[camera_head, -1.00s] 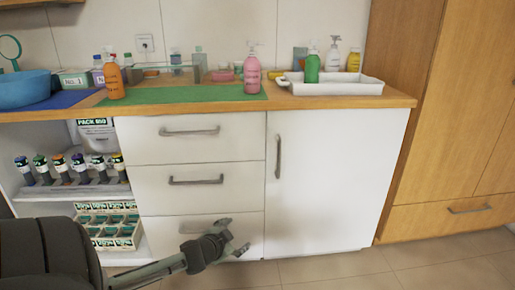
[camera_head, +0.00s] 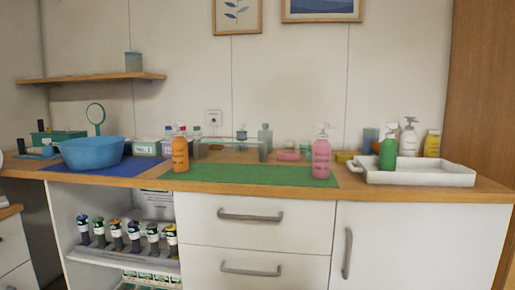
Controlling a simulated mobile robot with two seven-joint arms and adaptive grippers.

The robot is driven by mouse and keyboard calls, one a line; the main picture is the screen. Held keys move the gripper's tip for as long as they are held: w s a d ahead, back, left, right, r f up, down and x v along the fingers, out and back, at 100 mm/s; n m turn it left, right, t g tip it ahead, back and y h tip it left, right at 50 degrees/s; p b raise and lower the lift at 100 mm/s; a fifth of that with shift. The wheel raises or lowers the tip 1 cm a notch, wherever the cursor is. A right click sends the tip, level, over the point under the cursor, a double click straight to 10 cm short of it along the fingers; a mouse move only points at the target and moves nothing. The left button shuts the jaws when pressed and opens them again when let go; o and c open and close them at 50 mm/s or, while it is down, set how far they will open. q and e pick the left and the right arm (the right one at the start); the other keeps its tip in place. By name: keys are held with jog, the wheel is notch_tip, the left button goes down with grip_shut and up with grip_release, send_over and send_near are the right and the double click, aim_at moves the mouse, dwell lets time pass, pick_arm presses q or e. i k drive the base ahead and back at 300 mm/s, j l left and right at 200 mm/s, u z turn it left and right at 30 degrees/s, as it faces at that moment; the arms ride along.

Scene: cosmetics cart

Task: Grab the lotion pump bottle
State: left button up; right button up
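Several bottles with pump-like tops stand on the wooden counter (camera_head: 440,190), and I cannot tell which one the task means. A pink pump bottle (camera_head: 321,158) stands upright on the right end of the green mat (camera_head: 250,175). An orange bottle (camera_head: 180,155) stands at the mat's left end. A green bottle (camera_head: 388,153) and a white pump bottle (camera_head: 408,140) stand at the white tray (camera_head: 420,177) on the right, with a yellow bottle (camera_head: 432,144) beside them. Neither of my grippers is in view.
A blue bowl (camera_head: 92,153) sits on a blue mat (camera_head: 130,168) at the left. A glass shelf (camera_head: 230,143) and small bottles stand at the back. White drawers (camera_head: 250,236) with handles front the counter. The mat's middle front is clear.

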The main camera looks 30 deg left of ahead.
aim_at(322, 147)
jog(key=i+u, duration=0.25)
jog(key=i, duration=0.3)
jog(key=i+u, duration=0.2)
jog(key=i, duration=0.35)
jog(key=i+l+u, duration=0.25)
jog(key=i, duration=0.3)
jog(key=k, duration=1.2)
